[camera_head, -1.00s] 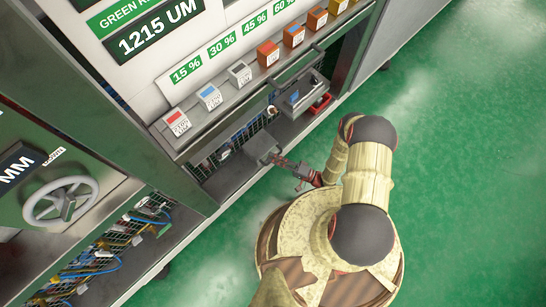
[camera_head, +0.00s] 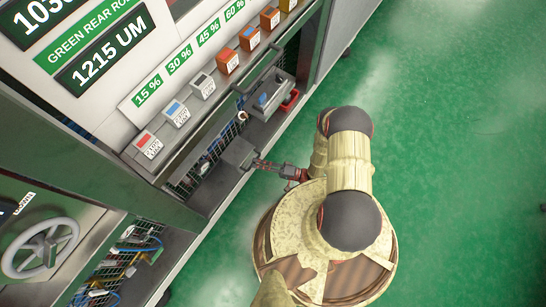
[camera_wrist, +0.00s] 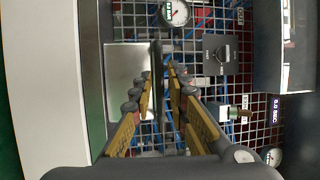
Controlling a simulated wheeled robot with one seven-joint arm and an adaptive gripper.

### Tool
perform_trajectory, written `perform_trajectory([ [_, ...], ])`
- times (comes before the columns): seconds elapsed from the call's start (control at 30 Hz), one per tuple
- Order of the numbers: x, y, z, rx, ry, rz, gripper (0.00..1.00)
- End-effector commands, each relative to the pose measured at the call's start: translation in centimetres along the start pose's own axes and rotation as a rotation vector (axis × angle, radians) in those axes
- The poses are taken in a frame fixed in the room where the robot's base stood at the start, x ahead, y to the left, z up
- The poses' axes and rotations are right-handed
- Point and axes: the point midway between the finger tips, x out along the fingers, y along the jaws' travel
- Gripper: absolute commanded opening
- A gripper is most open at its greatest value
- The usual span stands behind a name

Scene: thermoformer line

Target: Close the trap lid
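The trap lid looks to be the thin dark plate (camera_wrist: 157,95) seen edge-on in the wrist view, upright beside a bright metal panel (camera_wrist: 128,85). In the head view, a small grey plate (camera_head: 237,152) sticks out low on the machine's front, and I take it for the same lid. My gripper (camera_wrist: 160,75) has its two fingers on either side of the plate, with a narrow gap between the tips. It does not look clamped. In the head view my gripper (camera_head: 262,164) reaches the plate from the right. The exact contact is hidden.
Wire mesh with cables (camera_wrist: 215,85), a gauge (camera_wrist: 174,12) and a dark knob box (camera_wrist: 221,55) lie behind the lid. A handwheel (camera_head: 40,248) is at left. Green floor is clear at right.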

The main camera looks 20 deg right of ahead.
Motion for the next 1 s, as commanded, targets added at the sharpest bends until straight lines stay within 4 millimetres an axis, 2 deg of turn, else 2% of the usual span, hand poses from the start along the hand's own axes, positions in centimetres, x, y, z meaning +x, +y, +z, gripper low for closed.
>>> perform_trajectory([
  [0.4, -6.2, 0.0, -0.2, -0.002, 0.006, -0.001, 0.16],
  [0.6, -8.5, 0.0, -0.1, -0.001, 0.004, -0.001, 0.16],
  [0.8, -9.8, 0.0, -0.1, -0.001, 0.002, -0.001, 0.16],
  [1.0, -10.0, 0.0, 0.0, -0.001, 0.0, -0.001, 0.16],
])
